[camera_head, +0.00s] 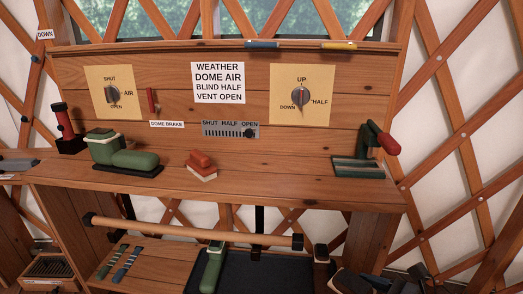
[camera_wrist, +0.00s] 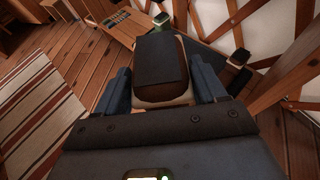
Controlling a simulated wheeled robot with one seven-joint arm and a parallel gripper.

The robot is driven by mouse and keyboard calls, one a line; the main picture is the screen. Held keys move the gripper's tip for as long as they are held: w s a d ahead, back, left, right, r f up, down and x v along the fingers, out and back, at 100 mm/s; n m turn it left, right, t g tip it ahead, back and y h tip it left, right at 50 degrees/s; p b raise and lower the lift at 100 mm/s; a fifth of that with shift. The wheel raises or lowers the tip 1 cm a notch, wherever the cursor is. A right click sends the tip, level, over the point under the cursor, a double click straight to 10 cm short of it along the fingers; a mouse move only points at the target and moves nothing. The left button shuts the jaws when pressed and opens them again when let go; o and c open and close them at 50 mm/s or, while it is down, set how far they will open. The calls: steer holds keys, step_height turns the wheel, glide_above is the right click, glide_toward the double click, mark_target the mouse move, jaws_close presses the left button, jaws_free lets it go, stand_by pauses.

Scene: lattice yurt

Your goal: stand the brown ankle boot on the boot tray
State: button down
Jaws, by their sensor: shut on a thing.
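The brown ankle boot (camera_wrist: 160,94) is between the two blue fingers of my gripper (camera_wrist: 161,76), which is shut on it. A dark panel covers much of its near face, with pale trim at the sides.
A green boot (camera_head: 213,268) stands at the tray's left part. A wooden rail (camera_head: 190,230) crosses above the tray. The tray's middle looks clear.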

steer(key=shift+w+r+m+t+h, duration=0.25)
steer(key=shift+r+m+t+h, duration=0.1)
steer(key=shift+m+t+h, duration=0.3)
steer(key=r+m+h, duration=0.1)
steer(key=r+m+t+h, duration=0.1)
steer(key=r, duration=0.1)
steer(key=r+m+t+h+p, duration=0.1)
steer(key=r+m+h, duration=0.1)
steer(key=shift+w, duration=0.3)
steer(key=s+d+h+p, duration=0.1)
steer(key=p, duration=0.3)
steer(key=shift+s+d+r+m+p, duration=0.1)
steer(key=shift+s+r+m+p, duration=0.1)
steer(key=shift+m+p, duration=0.15)
steer(key=s+m+h+p, duration=0.1)
steer(key=p, duration=0.3)
steer(key=s+a+r+h+p, duration=0.1)
steer(key=s+p, duration=0.1)
steer(key=p, duration=0.2)
steer(key=s+m+h+p, duration=0.1)
steer(key=s+p, duration=0.1)
steer(key=p, duration=0.2)
steer(key=shift+s+a+r+m+t, duration=0.15)
steer(key=shift+s+r+m+t, duration=0.1)
steer(key=shift+r+m, duration=0.05)
